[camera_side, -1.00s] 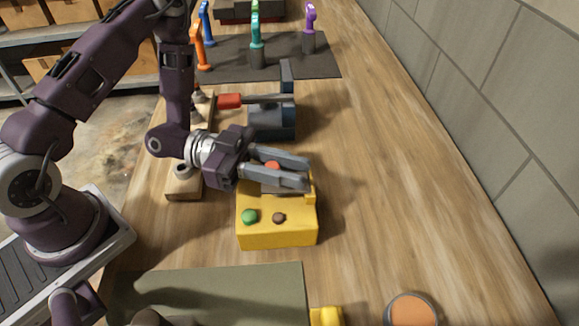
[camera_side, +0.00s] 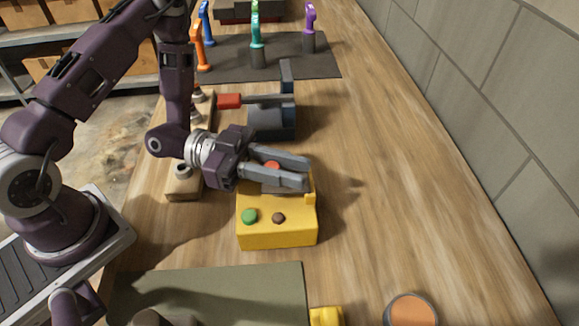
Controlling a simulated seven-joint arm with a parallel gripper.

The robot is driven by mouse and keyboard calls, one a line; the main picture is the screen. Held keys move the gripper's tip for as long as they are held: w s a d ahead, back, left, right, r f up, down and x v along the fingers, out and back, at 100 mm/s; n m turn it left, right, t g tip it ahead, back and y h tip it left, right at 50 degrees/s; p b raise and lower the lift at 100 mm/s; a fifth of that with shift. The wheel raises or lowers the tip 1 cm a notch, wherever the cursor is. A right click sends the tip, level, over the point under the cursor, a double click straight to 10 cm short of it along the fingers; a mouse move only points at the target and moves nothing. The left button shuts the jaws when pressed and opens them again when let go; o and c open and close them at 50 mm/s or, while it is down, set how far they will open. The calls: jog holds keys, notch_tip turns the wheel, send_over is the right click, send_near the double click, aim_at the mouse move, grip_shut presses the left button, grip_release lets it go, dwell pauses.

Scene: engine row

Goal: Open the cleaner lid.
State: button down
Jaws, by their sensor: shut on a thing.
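A yellow box (camera_side: 277,237), which looks like the cleaner, stands on the bench in the middle of the view. Its front part carries a green button (camera_side: 250,216) and a dark brown button (camera_side: 279,218). My gripper (camera_side: 303,171) reaches in from the left over the box's rear part, its two grey fingers pointing right. A red knob (camera_side: 272,165) shows between the fingers, and my gripper appears shut on it. A greyish surface, possibly the lid, shows just below the fingers. The fingers hide most of it, so I cannot tell whether it is raised.
A blue-grey device with a red-handled lever (camera_side: 230,101) stands behind the box. A wooden block (camera_side: 183,186) sits left of it. Several coloured tools stand on a dark mat (camera_side: 270,67) at the back. A green mat (camera_side: 210,292) lies in front.

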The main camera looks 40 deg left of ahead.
jog(key=shift+w, duration=0.1)
jog(key=g+y, duration=0.1)
jog(key=w+d+r+n+y, duration=0.1)
jog(key=y, duration=0.1)
jog(key=shift+r+g+y, duration=0.1)
jog(key=shift+g+y, duration=0.2)
jog(key=shift+g, duration=0.1)
jog(key=shift+w+d+r+n+g+y, duration=0.1)
jog(key=shift+w+d+n+g+y, duration=0.2)
jog(key=shift+y, duration=0.2)
jog(key=shift+w+d+r+n+g+y, duration=0.15)
jog(key=shift+n+g+y, duration=0.15)
jog(key=shift+y, duration=0.2)
jog(key=shift+w+d+f+g+y, duration=0.1)
jog(key=shift+w+d+g+y, duration=0.15)
jog(key=shift+g+y, duration=0.25)
jog(key=shift+w+d+f+g+y, duration=0.15)
jog(key=shift+d+g+y, duration=0.1)
jog(key=shift+g+y, duration=0.2)
jog(key=n+g+y, duration=0.1)
jog(key=g+y, duration=0.1)
jog(key=w+d+f+g+y, duration=0.1)
jog(key=y, duration=0.1)
jog(key=w+d+f+n+g+y, duration=0.1)
jog(key=g+y, duration=0.1)
jog(key=shift+n+g+y, duration=0.25)
jog(key=shift+n+g, duration=0.05)
jog(key=shift+g, duration=0.05)
jog(key=shift+f, duration=0.1)
